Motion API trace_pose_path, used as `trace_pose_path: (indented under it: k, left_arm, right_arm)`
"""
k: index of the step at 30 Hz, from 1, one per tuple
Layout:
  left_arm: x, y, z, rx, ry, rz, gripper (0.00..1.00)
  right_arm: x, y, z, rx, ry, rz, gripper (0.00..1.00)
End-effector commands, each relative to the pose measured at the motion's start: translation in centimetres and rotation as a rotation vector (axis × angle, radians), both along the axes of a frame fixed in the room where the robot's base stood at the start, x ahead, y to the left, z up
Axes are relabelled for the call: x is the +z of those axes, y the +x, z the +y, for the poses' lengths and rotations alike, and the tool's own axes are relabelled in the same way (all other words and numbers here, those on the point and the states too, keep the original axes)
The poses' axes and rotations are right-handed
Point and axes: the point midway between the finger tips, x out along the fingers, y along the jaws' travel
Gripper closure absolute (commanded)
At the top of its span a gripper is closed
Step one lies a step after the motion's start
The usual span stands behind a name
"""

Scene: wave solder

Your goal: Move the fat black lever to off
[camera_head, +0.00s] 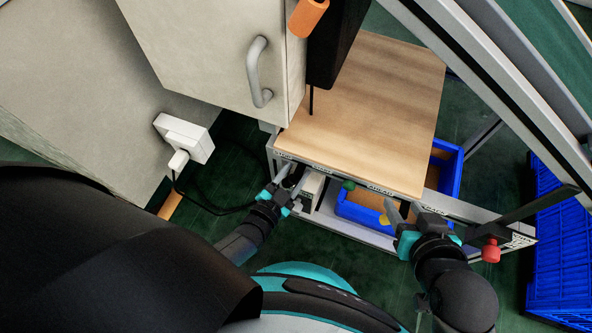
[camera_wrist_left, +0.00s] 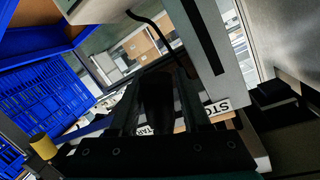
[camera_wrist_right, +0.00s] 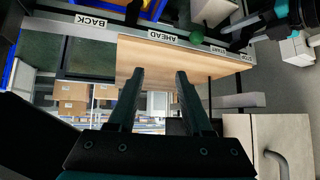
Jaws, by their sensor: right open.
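A thick black shape (camera_wrist_left: 156,98), which looks like the fat black lever, stands between the fingers of my left gripper (camera_wrist_left: 158,85) in the left wrist view. I cannot tell whether the fingers press on it. In the head view my left gripper (camera_head: 292,181) is at the left end of the labelled rail, its fingers apart. The START and STOP labels (camera_wrist_right: 216,50) are on that rail in the right wrist view; no off label is readable. My right gripper (camera_head: 402,215) is open near the rail's right part, with nothing visible between its fingers (camera_wrist_right: 158,82).
A wooden board (camera_head: 385,100) lies behind the rail. A green knob (camera_head: 348,185), a yellow knob (camera_head: 384,219) and a red knob (camera_head: 490,254) are along the front. Blue crates (camera_head: 560,230) stand right and below. A grey cabinet (camera_head: 210,60) with a handle is at the upper left.

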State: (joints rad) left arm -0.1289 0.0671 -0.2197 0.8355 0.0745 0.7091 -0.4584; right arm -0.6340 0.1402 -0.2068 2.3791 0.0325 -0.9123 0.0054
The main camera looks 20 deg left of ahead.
Motion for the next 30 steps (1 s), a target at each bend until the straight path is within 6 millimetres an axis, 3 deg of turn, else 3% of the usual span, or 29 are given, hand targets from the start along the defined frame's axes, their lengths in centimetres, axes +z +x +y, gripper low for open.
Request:
trace_pose_path:
  k: [10, 14, 26, 30]
  left_arm:
    - [0.0, -0.4, 0.0, -0.001, -0.002, 0.003, 0.53]
    - [0.2, -1.2, 0.2, 0.0, -0.001, 0.004, 0.53]
    - [0.9, -5.2, 0.8, 0.0, -0.001, 0.004, 0.53]
    - [1.4, -7.6, 1.3, 0.0, 0.0, 0.005, 0.53]
  right_arm:
    - [0.0, -0.2, -0.1, 0.0, -0.004, 0.011, 0.5]
    - [0.2, -0.4, -1.0, -0.012, -0.031, 0.059, 0.5]
    - [0.8, -3.2, -4.0, -0.054, -0.126, 0.278, 0.5]
    - [0.9, -4.4, -5.1, -0.075, -0.159, 0.372, 0.5]
